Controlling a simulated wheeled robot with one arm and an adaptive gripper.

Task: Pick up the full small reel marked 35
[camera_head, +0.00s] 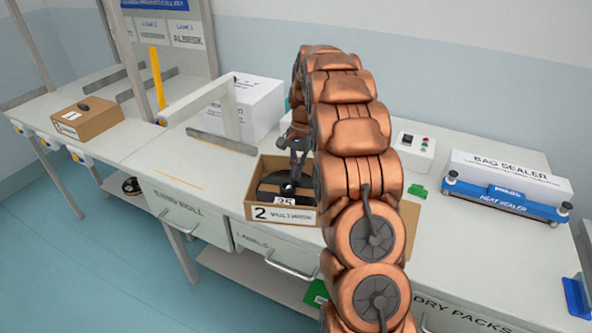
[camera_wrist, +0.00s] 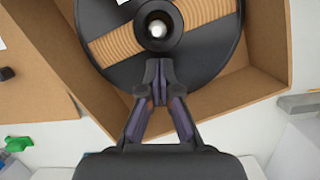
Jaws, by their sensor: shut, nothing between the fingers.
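A black reel (camera_head: 268,187) lies in an open cardboard box (camera_head: 257,213) marked 2 on the bench; a white label reading 35 shows at its near side. In the wrist view the reel (camera_wrist: 110,62) fills the top, with tan tape wound between its flanges and a hub with a pale centre. My gripper (camera_wrist: 158,66) is shut and empty, its fingertips just below the hub in the picture. Whether they touch the reel I cannot tell. In the head view my gripper (camera_head: 292,176) is over the box, and my arm hides the box's right part.
A smaller cardboard box (camera_head: 88,120) stands on the left bench. A white box (camera_head: 255,104) is behind, a bag sealer (camera_head: 510,190) at right. A small green object (camera_head: 419,191) lies right of my arm. The box walls (camera_wrist: 255,95) surround the reel.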

